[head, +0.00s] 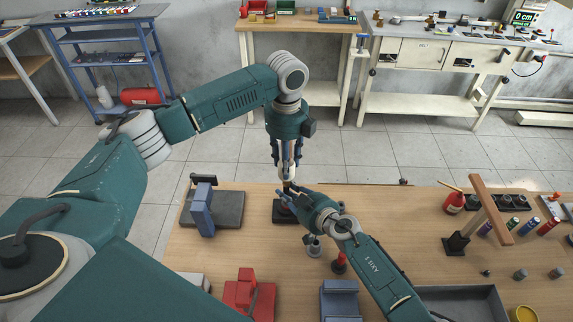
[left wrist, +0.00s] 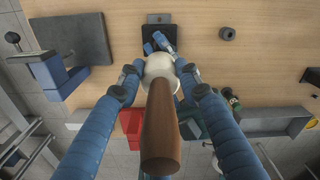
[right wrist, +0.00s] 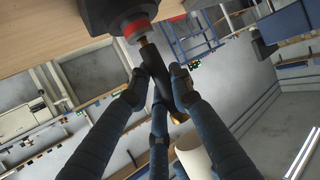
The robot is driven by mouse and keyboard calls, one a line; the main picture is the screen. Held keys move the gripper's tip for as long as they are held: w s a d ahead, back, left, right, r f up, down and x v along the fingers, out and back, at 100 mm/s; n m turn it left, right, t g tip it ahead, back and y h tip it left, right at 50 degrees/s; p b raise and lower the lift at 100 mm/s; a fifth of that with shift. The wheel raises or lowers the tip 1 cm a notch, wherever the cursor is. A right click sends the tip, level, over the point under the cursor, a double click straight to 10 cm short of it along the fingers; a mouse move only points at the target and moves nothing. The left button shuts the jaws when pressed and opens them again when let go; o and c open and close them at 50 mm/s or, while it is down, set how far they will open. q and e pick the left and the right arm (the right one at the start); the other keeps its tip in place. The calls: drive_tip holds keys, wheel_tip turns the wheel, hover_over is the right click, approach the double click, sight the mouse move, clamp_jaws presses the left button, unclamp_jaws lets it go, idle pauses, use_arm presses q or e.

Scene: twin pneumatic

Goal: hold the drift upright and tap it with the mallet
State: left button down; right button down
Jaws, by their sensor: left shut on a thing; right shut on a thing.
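My left gripper (head: 288,178) is shut on the mallet, above the dark block (head: 283,213). In the left wrist view the mallet's cream head (left wrist: 160,67) sits between the fingertips, and its brown handle (left wrist: 162,130) points toward the camera. My right gripper (head: 303,197) comes in low from the right and is shut on the drift (right wrist: 158,82), a black rod with brass ends. In the right wrist view one brass end is at the red ring (right wrist: 137,28) on the dark block; contact is unclear. A cream cylinder, apparently the mallet head (right wrist: 195,158), appears a little off the other end.
A grey plate with a blue block (head: 202,212) stands left on the table. Red (head: 250,295) and blue (head: 340,300) fixtures stand at the front. A wooden post (head: 490,210), bottles and a grey tray (head: 465,300) are at right. Small upright parts (head: 314,246) stand beside my right gripper.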

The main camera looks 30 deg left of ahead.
use_arm(q)
drive_tip(key=shift+r, duration=0.15)
use_arm(e)
drive_tip(key=shift+f, duration=0.1)
use_arm(q)
drive_tip(key=shift+r, duration=1.95)
use_arm(e)
drive_tip(key=c, duration=1.5)
unclamp_jaws()
drive_tip(key=shift+d, duration=0.15)
drive_tip(key=shift+d+r, duration=0.3)
drive_tip(key=shift+d, duration=0.15)
drive_tip(key=v, duration=0.6)
drive_tip(key=shift+s, duration=0.25)
